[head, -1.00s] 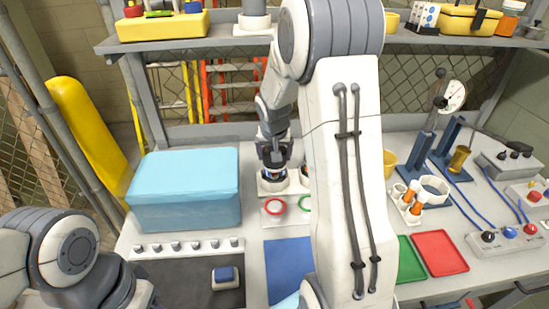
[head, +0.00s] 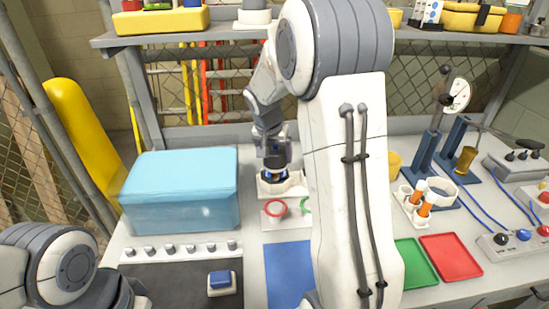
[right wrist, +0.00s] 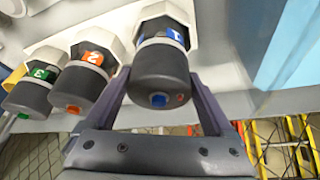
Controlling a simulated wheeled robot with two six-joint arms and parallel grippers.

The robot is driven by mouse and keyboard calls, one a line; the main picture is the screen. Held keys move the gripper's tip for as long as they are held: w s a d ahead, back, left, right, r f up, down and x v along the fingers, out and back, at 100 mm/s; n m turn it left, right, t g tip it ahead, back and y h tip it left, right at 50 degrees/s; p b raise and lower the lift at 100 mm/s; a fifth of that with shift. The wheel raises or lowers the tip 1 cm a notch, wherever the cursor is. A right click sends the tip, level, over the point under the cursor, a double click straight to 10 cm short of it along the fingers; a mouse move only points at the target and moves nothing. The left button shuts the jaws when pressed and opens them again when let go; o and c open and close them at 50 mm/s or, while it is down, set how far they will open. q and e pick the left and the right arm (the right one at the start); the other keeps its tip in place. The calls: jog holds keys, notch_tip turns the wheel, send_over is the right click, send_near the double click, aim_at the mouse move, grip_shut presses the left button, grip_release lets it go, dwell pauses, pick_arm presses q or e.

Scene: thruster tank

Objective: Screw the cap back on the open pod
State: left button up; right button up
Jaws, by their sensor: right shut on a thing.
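Pod 1 (right wrist: 174,36), with a blue number label, stands in a white hexagonal seat in the right wrist view. Its dark cap (right wrist: 160,72) has a blue square and a small red dot on its end. My right gripper (right wrist: 161,85) is shut on this cap, one finger on each side. The pictures do not show whether the cap is fully seated. In the head view, the right gripper (head: 272,160) points down over the white pod stand (head: 268,190); my arm hides much of the stand. My left gripper is outside the frame.
Capped pod 2 (right wrist: 84,82) and pod 3 (right wrist: 33,90) stand close beside pod 1. A red ring (head: 275,208) marks the plate in front. A blue box (head: 180,190) stands left of the stand. A vial rack (head: 412,205) stands to the right.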

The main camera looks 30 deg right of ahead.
jog(key=shift+f+m+g+h+b, duration=0.2)
jog(key=shift+m+g+h+b, duration=0.15)
jog(key=shift+m+b, duration=0.85)
jog(key=shift+m+g, duration=0.45)
jog(key=shift+m, duration=0.55)
jog(key=shift+m+g+h+b, duration=0.25)
jog(key=shift+m+g+b, duration=0.05)
jog(key=shift+m, duration=0.5)
jog(key=shift+d+r+m+g, duration=0.1)
jog(key=shift+m+g, duration=0.2)
jog(key=shift+m, duration=0.5)
jog(key=m+g+p, duration=0.1)
jog(key=m, duration=0.2)
jog(key=shift+s+m+g, duration=0.15)
jog(key=shift+m+g, duration=0.15)
jog(key=shift+m, duration=0.3)
jog(key=o, duration=1)
